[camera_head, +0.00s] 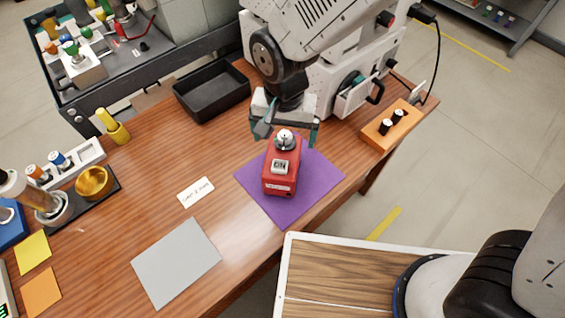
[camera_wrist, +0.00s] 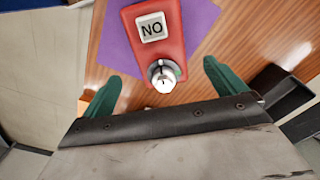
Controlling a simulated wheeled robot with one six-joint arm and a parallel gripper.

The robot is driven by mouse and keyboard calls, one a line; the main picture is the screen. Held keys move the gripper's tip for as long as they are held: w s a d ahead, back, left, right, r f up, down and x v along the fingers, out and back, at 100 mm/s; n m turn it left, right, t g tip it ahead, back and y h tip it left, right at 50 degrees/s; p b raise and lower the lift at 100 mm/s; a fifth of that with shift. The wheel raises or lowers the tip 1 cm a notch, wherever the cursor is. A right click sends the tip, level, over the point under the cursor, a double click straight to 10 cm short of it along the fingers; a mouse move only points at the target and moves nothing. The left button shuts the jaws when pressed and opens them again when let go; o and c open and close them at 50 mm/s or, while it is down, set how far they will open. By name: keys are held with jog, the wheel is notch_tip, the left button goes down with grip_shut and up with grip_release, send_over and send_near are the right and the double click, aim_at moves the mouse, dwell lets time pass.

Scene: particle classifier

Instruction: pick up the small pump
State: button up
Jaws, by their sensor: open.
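A small red device (camera_head: 282,170), which I take to be the small pump, stands on a purple mat (camera_head: 322,172). It has a silver knob on one end and a light label on its top. In the wrist view the red device (camera_wrist: 169,50) shows the label "NO", with the silver knob nearest my gripper. My gripper (camera_head: 286,134) is open at the knob end, with its teal fingers on either side of the knob. In the wrist view the two green fingers (camera_wrist: 161,82) stand apart with a gap to the knob on both sides. I cannot tell whether the fingertips reach the table.
A black tray (camera_head: 212,95) is behind to the left. An orange block with black knobs (camera_head: 390,127) is to the right, near a white machine (camera_head: 335,85). A white label card (camera_head: 196,192) and a grey sheet (camera_head: 176,262) lie at left. The table between is clear.

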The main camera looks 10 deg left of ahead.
aim_at(283, 150)
jog(key=f, duration=0.7)
jog(key=shift+s+a+f, duration=0.1)
jog(key=shift+s+f, duration=0.1)
jog(key=c, duration=1.7)
jog(key=shift+r, duration=0.1)
